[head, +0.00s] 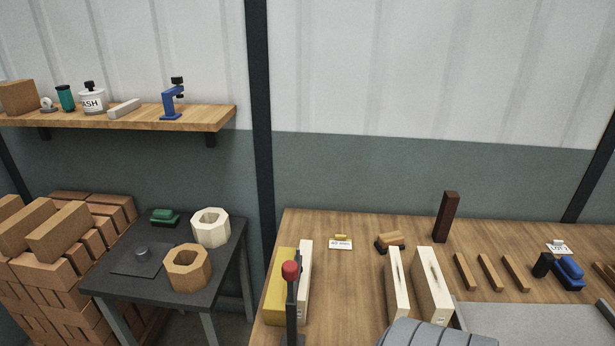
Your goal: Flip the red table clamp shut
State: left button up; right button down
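The red table clamp (291,305) stands at the front left of the wooden workbench (345,290). It shows as a dark upright lever topped by a red knob (290,268). A yellow block (279,285) and a pale board (304,280) stand right behind the lever in the picture. I cannot tell whether the clamp touches them. Neither of my grippers is in view.
Two pale boards (433,287) stand mid-bench, with a dark upright block (446,217) behind. Wooden strips (490,272) and a blue tool (568,273) lie right. Bare bench lies between clamp and boards. A dark side table (190,225) holds two ring-shaped blocks; bricks (60,275) are stacked left.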

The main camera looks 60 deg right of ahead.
aim_at(290, 269)
jog(key=k, duration=0.45)
jog(key=z, duration=1)
